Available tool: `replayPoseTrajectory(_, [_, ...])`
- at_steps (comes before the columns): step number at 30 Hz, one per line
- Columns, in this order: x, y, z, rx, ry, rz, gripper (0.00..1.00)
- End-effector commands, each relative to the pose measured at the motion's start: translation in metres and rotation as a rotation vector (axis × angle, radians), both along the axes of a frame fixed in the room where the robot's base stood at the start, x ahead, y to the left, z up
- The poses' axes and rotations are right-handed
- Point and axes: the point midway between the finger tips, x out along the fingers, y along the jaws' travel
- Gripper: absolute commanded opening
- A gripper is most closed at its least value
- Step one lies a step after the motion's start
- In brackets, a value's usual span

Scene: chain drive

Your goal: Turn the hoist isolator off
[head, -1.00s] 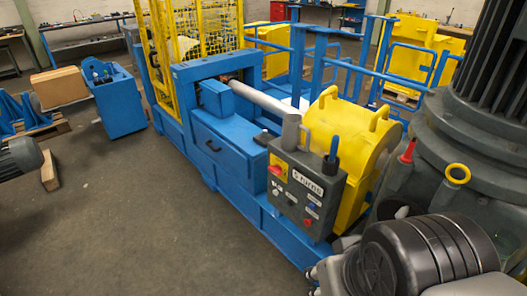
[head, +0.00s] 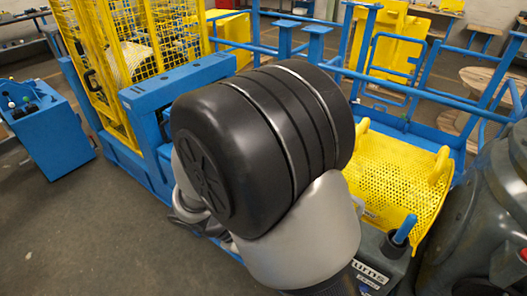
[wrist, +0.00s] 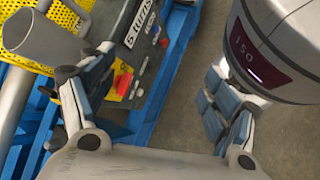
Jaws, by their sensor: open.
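The grey control box (wrist: 148,55) fills the upper left middle of the wrist view, with white lettering on its face. A red switch knob on a yellow plate (wrist: 122,83), which looks like the isolator, sits on that box; I cannot read its label or setting. My gripper (wrist: 158,98) is open and empty, one finger close to the red knob in the picture and the other over the floor. I cannot tell whether the finger touches it. In the head view my arm covers most of the control box (head: 378,272), and the knob and gripper are hidden.
A blue upright handle (head: 404,228) rises beside the box. A perforated yellow guard (head: 395,175) stands behind it, and a dark grey machine (head: 470,220) stands at the right. The blue machine frame (head: 180,85) runs leftward. Floor (wrist: 190,110) is clear beside the box.

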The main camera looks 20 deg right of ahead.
Motion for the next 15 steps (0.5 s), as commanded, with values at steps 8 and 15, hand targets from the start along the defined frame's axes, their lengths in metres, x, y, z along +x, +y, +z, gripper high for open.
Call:
replayPoseTrajectory(8, [0.021,0.017,-0.081,-0.356,0.219,0.364,0.80])
replayPoseTrajectory(15, [0.020,0.025,-0.161,-0.642,0.341,0.707,0.80])
